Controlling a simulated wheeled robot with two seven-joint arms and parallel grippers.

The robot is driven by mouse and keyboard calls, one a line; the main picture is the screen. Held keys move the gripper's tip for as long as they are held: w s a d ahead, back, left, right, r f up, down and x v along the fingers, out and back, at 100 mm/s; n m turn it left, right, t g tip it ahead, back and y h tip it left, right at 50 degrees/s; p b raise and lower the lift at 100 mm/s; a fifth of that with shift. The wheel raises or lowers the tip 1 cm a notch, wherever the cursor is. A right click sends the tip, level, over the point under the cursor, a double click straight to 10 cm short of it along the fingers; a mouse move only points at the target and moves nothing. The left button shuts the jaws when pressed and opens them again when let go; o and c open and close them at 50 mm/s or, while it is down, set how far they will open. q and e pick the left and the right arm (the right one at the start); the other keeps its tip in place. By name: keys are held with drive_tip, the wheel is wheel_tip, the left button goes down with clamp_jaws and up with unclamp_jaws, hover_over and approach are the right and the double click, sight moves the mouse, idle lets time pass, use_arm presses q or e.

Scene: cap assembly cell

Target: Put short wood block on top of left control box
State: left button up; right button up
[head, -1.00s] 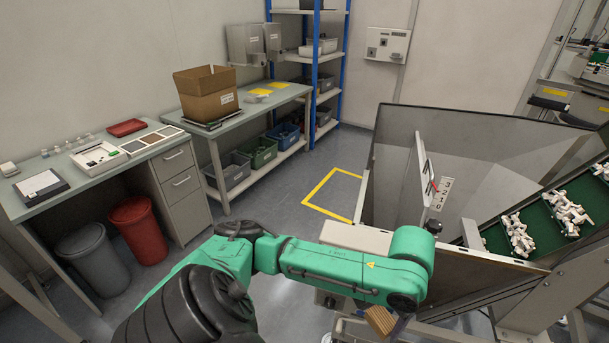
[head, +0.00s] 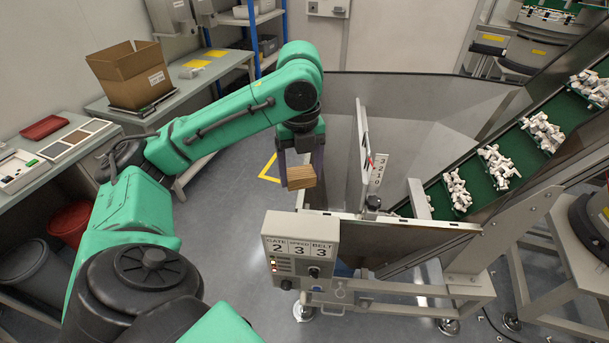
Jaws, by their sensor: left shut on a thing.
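My left gripper (head: 301,160) is shut on a short wood block (head: 299,177), light brown with visible grain. It holds the block in the air at the left edge of the hopper, above and behind a control box. The block appears apart from the box. My right gripper is not in view.
The metal hopper (head: 440,238) stands right of the box, with an upright white plate (head: 362,140) inside. A green conveyor (head: 478,172) carrying white parts rises to the right. A bench with a cardboard box (head: 130,77) stands at the left. Open floor lies left of the control box.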

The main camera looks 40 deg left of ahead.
sight(301, 184)
use_arm(q)
wheel_tip(301, 184, down, 15)
drive_tip(key=shift+p, duration=0.75)
drive_tip(key=shift+w+a+f, duration=0.1)
drive_tip(key=shift+w+f, duration=0.05)
drive_tip(key=shift+f, duration=0.25)
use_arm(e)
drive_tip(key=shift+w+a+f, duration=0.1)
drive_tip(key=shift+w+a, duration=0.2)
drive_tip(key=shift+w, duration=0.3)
use_arm(q)
drive_tip(key=o, duration=1.2)
drive_tip(key=shift+o, duration=0.4)
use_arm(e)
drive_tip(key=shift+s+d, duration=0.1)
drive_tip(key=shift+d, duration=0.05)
use_arm(q)
wheel_tip(301, 184, up, 12)
drive_tip(key=shift+r+b, duration=0.1)
drive_tip(key=shift+b, duration=0.55)
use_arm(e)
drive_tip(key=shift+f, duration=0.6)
